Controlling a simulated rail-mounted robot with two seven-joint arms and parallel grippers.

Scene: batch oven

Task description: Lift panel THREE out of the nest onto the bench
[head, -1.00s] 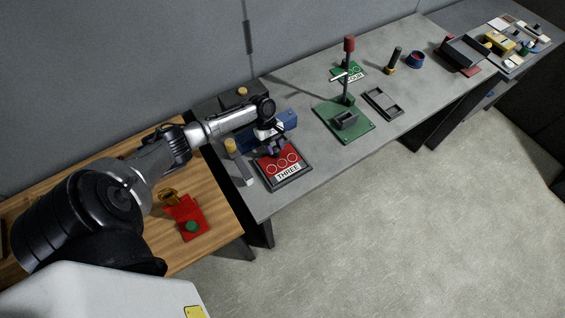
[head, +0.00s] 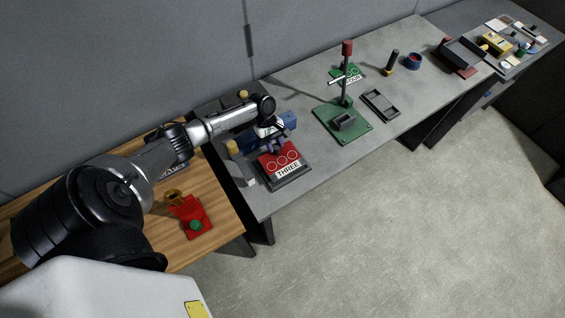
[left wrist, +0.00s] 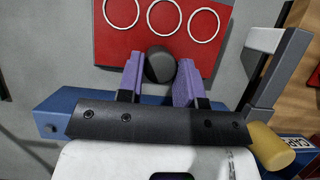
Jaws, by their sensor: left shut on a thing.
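Panel THREE (head: 279,158) is a red plate with three white rings and a white THREE label. It is at the dark nest (head: 287,183) near the bench's left end and looks slightly raised above it, though the gap is hard to judge. It also shows in the left wrist view (left wrist: 115,45). My left gripper (head: 275,147) is over the panel's back edge, and its purple fingers (left wrist: 160,72) are shut on the panel's round black knob (left wrist: 160,65). The grey bench (head: 335,160) continues to the right. My right gripper is not in view.
A blue block (left wrist: 60,115) lies behind the panel, and a grey upright bracket (left wrist: 272,75) with a yellow cylinder (left wrist: 270,145) is beside it. A green stand (head: 343,122) with a tall post and a grey tray (head: 381,105) are to the right. Bench between nest and stand is clear.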

